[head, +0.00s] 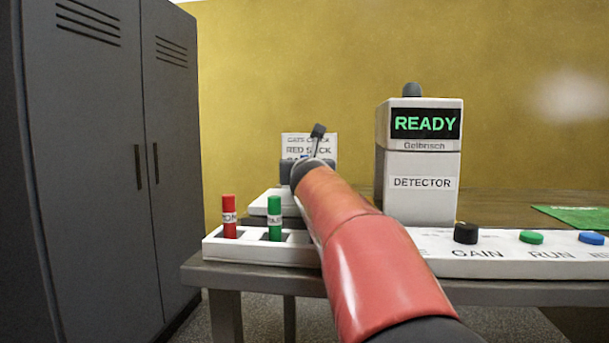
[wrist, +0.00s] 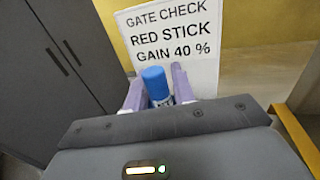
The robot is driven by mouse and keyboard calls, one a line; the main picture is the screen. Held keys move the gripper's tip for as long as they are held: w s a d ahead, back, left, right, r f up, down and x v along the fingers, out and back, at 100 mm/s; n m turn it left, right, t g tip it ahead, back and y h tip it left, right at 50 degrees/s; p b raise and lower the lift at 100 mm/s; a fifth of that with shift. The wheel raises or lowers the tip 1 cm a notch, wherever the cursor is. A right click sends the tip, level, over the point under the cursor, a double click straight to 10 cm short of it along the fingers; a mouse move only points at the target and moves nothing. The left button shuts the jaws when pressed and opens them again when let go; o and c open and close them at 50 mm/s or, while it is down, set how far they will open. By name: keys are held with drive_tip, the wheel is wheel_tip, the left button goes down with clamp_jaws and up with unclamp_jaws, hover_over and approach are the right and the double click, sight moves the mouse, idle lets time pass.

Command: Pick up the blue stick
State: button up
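The blue stick (wrist: 155,84) stands between the two pale fingers of my gripper (wrist: 158,92) in the wrist view, blue cap outward. The fingers sit close on both sides of it, and the gripper looks shut on it. The stick's lower part is hidden by the gripper body. In the head view my gripper (head: 306,170) is beyond the white rack, in front of the sign, mostly hidden behind my red arm. A red stick (head: 229,216) and a green stick (head: 274,218) stand upright in the white rack (head: 255,253).
The sign (head: 309,140) reads "GATE CHECK RED STICK GAIN 40 %" in the wrist view. The detector (head: 420,165) shows READY, right of my arm. A white panel (head: 490,262) carries a black knob (head: 466,233), green button (head: 531,237) and blue button (head: 591,238). Dark cabinets (head: 110,150) stand left.

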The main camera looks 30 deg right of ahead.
clamp_jaws()
drive_tip(key=shift+r, duration=0.1)
